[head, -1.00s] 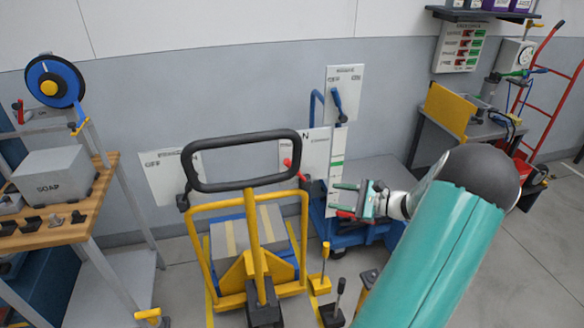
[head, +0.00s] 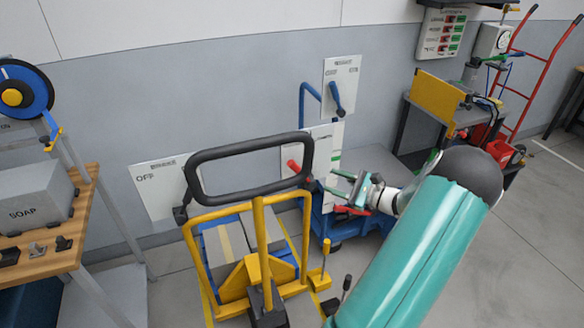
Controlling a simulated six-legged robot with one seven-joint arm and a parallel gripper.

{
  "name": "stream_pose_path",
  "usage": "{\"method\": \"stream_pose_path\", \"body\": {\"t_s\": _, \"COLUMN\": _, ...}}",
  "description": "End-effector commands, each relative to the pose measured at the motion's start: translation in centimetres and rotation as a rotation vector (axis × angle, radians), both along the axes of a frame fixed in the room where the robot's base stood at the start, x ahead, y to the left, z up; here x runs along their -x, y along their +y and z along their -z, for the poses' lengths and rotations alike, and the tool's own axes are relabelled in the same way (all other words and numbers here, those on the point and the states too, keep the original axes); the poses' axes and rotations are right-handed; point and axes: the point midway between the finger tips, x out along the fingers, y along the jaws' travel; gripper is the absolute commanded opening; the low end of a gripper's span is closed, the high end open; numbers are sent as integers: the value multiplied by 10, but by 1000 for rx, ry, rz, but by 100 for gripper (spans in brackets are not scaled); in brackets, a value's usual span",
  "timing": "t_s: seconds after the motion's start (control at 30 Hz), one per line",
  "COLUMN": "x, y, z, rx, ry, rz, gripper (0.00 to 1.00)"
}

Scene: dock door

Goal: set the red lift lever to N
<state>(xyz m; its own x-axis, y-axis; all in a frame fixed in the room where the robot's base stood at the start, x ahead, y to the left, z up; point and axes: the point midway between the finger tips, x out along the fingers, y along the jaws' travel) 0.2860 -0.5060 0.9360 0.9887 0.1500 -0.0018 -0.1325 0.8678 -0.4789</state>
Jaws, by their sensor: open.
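A lever with a red grip (head: 293,165) shows in the head view, seen through and beside the right side of the black loop handle. Its grip points up and left, with a white panel (head: 322,133) behind it. The panel's lettering is largely hidden by the loop handle. My gripper (head: 332,181) is open and empty, to the right of the red grip and apart from it, its teal fingers pointing left. A second red piece (head: 350,210) shows just below my gripper; I cannot tell what it belongs to.
A yellow pallet truck with a black loop handle (head: 250,142) stands left of my gripper. A blue lift cart (head: 345,230) is behind my gripper. A blue lever (head: 336,95) is on the wall panel above. A bench with a SOAP box (head: 35,200) is at left.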

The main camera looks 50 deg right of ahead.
Motion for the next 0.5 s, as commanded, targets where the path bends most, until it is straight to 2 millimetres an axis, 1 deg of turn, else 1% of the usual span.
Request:
{"method": "stream_pose_path", "body": {"t_s": 0.07, "x": -3, "y": 0, "z": 1, "rx": -1, "ry": 1, "rz": 1, "gripper": 45}}
{"method": "stream_pose_path", "body": {"t_s": 0.17, "x": -13, "y": 2, "z": 1, "rx": -1, "ry": 0, "rz": 0, "gripper": 45}}
{"method": "stream_pose_path", "body": {"t_s": 0.37, "x": -49, "y": 8, "z": 1, "rx": -2, "ry": 1, "rz": 0, "gripper": 45}}
{"method": "stream_pose_path", "body": {"t_s": 0.5, "x": -77, "y": 13, "z": 1, "rx": -1, "ry": 1, "rz": -1, "gripper": 45}}
